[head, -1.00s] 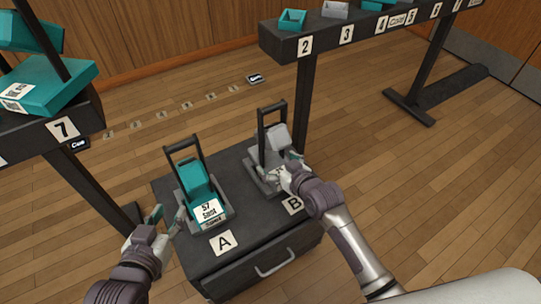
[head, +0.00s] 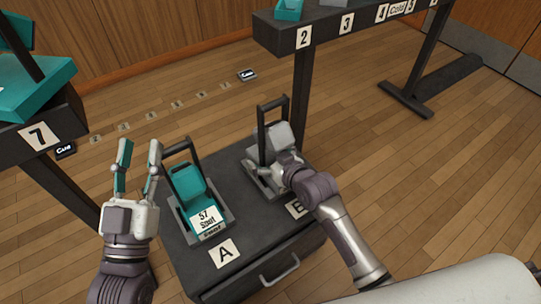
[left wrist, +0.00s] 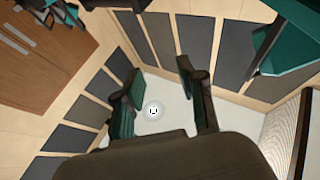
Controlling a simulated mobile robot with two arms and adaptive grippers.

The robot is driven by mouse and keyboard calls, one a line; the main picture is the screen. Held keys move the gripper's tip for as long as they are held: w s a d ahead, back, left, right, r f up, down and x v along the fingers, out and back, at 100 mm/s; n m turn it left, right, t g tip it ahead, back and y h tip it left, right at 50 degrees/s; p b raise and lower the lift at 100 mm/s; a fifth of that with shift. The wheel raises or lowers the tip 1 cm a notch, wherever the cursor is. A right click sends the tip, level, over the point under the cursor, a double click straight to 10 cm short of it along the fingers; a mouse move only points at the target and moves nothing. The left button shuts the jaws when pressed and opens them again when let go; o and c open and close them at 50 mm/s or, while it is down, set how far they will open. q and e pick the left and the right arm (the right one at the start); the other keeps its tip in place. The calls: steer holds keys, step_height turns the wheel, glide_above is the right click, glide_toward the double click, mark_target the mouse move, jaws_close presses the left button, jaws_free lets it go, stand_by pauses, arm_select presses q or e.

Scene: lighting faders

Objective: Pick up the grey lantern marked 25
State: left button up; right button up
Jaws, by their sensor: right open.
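The grey lantern (head: 284,131) stands at spot B on the dark cabinet in the head view, with its dark handle upright. I cannot read its number, as my right gripper and arm cover its front. My right gripper (head: 272,166) is open at the lantern's front; its fingers are partly hidden and I cannot tell whether they touch it. My left gripper (head: 139,153) is open and empty, fingers pointing up, left of the teal lantern. Its open fingers also show in the left wrist view (left wrist: 163,92), against the ceiling.
A teal lantern (head: 188,183) marked 57 Spot stands at spot A on the cabinet (head: 240,268). A dark rack (head: 45,135) marked 7 stands at left. A long numbered rail (head: 330,32) runs behind at right. Open wooden floor lies between them.

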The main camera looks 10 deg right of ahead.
steer(key=c, duration=1.4)
steer(key=shift+r, duration=0.15)
steer(key=shift+c, duration=1.4)
